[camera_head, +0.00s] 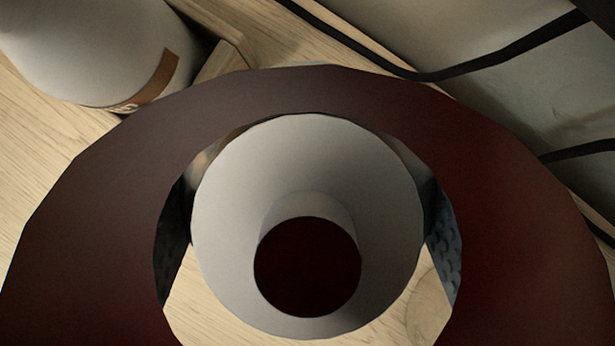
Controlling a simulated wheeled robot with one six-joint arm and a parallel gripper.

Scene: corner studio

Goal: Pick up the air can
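The air can is the pale grey-white round can (235,195) with a dark red round top, seen nearly end-on in the middle of the view. Below it is the pale wooden surface. My gripper (308,250) is around it: a textured dark finger pad shows at its left and another at its right. The can lies between the pads. A dark red-brown ring in front hides most of the fingers. Whether the pads touch the can is hidden.
A larger whitish round container (85,50) with a brown label stands at the upper left. A wooden strip or edge (220,62) lies beside it. Black cables (470,70) run across a grey surface at the upper right. Bare wood shows at the left.

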